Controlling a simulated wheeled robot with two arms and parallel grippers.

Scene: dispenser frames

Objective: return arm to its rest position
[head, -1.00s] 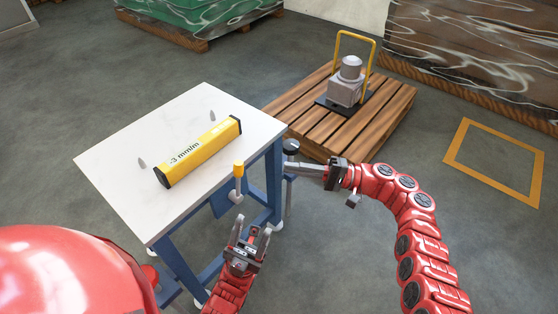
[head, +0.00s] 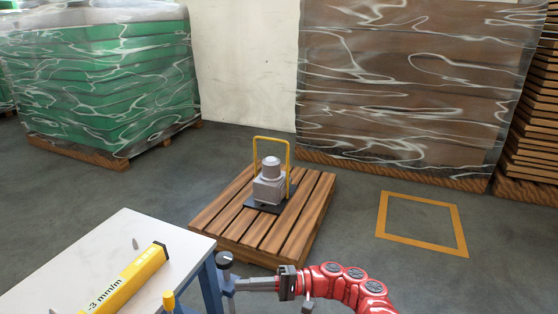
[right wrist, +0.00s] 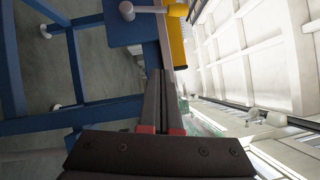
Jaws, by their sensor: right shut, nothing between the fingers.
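My right arm (head: 345,283) comes in from the lower right in the head view, red and jointed, bent over to the left. In the right wrist view the two dark fingers of the right gripper (right wrist: 163,85) lie together, shut and empty. My left gripper is not in view.
A white-topped table (head: 95,252) with blue legs bears a yellow level (head: 128,280). A yellow-tipped lever (head: 169,300) shows at its edge. Behind stands a wooden pallet (head: 225,215) with a grey device (head: 269,185). The floor around the yellow floor square (head: 383,212) is free.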

